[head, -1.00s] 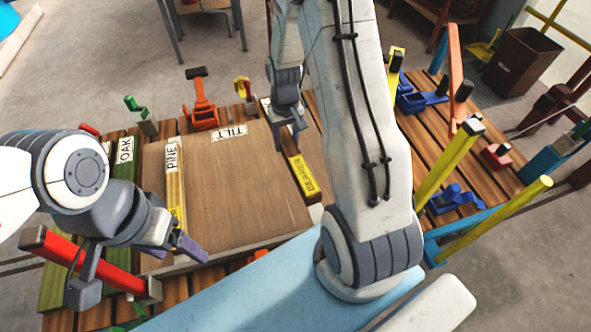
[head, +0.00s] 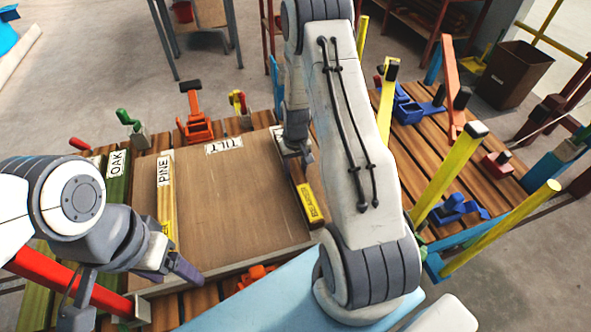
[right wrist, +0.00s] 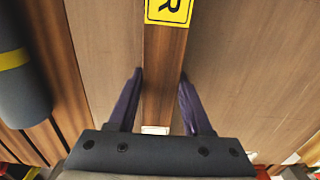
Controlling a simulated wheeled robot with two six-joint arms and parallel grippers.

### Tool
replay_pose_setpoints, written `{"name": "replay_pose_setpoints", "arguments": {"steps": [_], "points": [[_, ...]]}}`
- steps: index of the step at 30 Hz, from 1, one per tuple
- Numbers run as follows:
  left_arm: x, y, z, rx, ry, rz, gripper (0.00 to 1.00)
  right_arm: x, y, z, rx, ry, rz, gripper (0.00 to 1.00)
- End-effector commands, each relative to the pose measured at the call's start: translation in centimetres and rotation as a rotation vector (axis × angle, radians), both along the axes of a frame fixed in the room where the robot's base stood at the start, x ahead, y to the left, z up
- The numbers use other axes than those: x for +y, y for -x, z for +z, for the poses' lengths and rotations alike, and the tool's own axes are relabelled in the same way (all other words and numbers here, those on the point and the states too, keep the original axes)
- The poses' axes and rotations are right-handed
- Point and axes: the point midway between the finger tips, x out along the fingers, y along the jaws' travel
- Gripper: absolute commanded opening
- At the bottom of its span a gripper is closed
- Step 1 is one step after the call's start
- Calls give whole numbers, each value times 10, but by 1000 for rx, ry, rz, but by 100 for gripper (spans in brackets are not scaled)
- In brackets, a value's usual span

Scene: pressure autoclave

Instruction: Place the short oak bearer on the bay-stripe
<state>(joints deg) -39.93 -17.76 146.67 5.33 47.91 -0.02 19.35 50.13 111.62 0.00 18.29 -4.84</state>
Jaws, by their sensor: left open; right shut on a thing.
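The short oak bearer (head: 312,206) is a brown wooden bar with a yellow label, at the right edge of the large brown panel (head: 235,205) in the head view. It also shows between the purple fingers in the right wrist view (right wrist: 164,60). My right gripper (head: 297,152) is shut on the bearer, near its far end in the head view. My left gripper (head: 168,266) is open at the lower left, over the panel's near left corner. My right arm hides the area to the right of the bearer. I cannot make out the bay-stripe.
Yellow posts (head: 450,172) and blue clamps (head: 415,110) stand on the slatted table at right. A red bar (head: 70,282) lies near my left gripper.

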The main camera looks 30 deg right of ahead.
Motion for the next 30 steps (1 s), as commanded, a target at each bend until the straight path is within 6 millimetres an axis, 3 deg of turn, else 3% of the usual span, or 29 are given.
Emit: {"name": "replay_pose_setpoints", "arguments": {"steps": [11,12,14,23,26,30], "points": [[0,0,-3,0,0,0,72,0,-1,-5,-2,1,0,0],[0,0,-2,0,0,0,72,0,0,-4,-2,1,0,61],[0,0,-2,0,0,0,72,0,0,-4,-1,0,0,80],[0,0,-1,0,0,0,72,0,0,-3,-1,0,0,80],[0,0,0,0,0,0,72,0,-1,3,-3,1,0,80],[0,0,-1,0,0,0,72,0,-1,24,-6,2,0,80]]}}
